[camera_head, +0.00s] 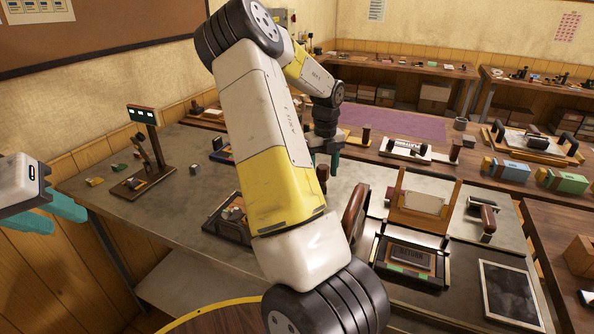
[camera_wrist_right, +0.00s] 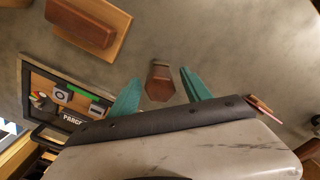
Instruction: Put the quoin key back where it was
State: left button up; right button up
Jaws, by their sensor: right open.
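My right gripper (camera_head: 325,160) is over the far side of the workbench in the head view, largely hidden behind my own arm. In the right wrist view, its teal fingers (camera_wrist_right: 160,76) are spread, with a brown wooden, handle-like piece (camera_wrist_right: 160,84) in the gap between them. This piece may be the quoin key, but I cannot tell for sure. The fingers do not visibly grip it. My left gripper (camera_head: 47,213) is at the left edge of the head view, its teal fingers apart and empty, away from the bench.
A frame marked "PARCE" (camera_wrist_right: 40,80) and a brown block on a wooden board (camera_wrist_right: 120,22) lie nearby. A press (camera_head: 425,212) holds a "RETURN" form (camera_head: 410,260). A stand with a display (camera_head: 142,114) is at left. Bare grey bench (camera_head: 160,222) lies left of my arm.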

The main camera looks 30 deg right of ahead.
notch_tip(320, 180, up, 7)
jog(key=shift+f, duration=0.1)
jog(key=shift+a+r, duration=0.1)
jog(key=shift+r, duration=0.55)
jog(key=s+a+r+m+t, duration=0.2)
jog(key=s+a+r+m, duration=0.2)
jog(key=a+m, duration=0.5)
jog(key=s+a+r+m+t+y, duration=0.1)
jog(key=s+a+r+m, duration=0.3)
jog(key=s+a+m, duration=0.5)
jog(key=s+a+r+m+t+y, duration=0.1)
jog(key=s+a+r+m+t, duration=0.2)
jog(key=s+a+m, duration=0.3)
jog(key=a+r+m, duration=0.1)
jog(key=a+m, duration=0.4)
jog(key=m, duration=0.4)
jog(key=shift+s+a+r+m, duration=0.15)
jog(key=shift+a+r+m, duration=0.05)
jog(key=shift+r+m, duration=0.2)
